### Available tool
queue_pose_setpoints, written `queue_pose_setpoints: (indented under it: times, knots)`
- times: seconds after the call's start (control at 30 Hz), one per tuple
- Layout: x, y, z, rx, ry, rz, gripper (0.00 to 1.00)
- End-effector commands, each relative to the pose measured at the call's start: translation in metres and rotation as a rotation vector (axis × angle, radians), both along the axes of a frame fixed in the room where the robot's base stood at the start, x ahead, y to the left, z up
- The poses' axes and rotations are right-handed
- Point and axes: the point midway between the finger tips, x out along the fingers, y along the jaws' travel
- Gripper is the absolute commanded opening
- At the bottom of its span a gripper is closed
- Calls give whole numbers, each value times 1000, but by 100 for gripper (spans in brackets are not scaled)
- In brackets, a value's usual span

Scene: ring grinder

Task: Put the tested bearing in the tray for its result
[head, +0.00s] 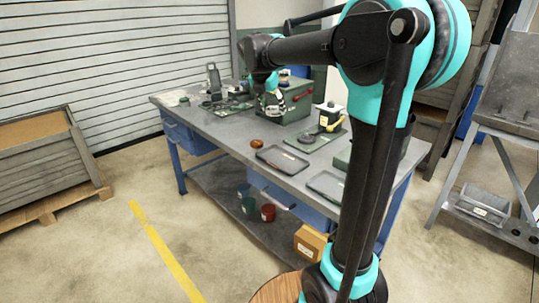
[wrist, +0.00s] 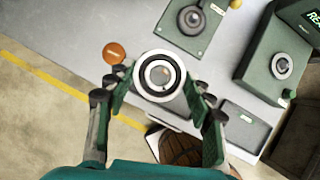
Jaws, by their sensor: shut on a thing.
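The bearing (wrist: 158,75), a pale metal ring with a dark inner band, sits between the two fingers of my gripper (wrist: 158,90) in the wrist view. The fingers are shut on its sides and hold it above the bench. In the head view my gripper (head: 272,100) is over the back part of the bench, and I cannot clearly make out the bearing there. Two shallow dark trays lie along the bench's front edge, one nearer the middle (head: 283,159) and one further right (head: 327,186). One grey tray (wrist: 246,125) shows at lower right in the wrist view. Tray labels are unreadable.
A brown round object (head: 257,142) lies left of the middle tray. A green fixture plate (head: 315,138) stands behind the trays, and a green machine (head: 290,105) is near my gripper. A green box (wrist: 275,60) with a partly visible lit screen stands at right in the wrist view.

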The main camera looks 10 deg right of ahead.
Motion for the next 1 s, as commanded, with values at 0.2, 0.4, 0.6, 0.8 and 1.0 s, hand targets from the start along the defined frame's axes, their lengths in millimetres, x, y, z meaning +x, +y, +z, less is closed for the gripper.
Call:
queue_pose_setpoints:
  times: [0.2, 0.4, 0.6, 0.8, 1.0]
  knots:
    - [0, 0, -54, 0, 0, 0, 15]
    - [0, 0, -102, 0, 0, 0, 15]
    - [0, 0, -135, 0, 0, 0, 15]
    - [0, 0, -150, 0, 0, 0, 15]
    - [0, 0, -175, 0, 0, 1, 15]
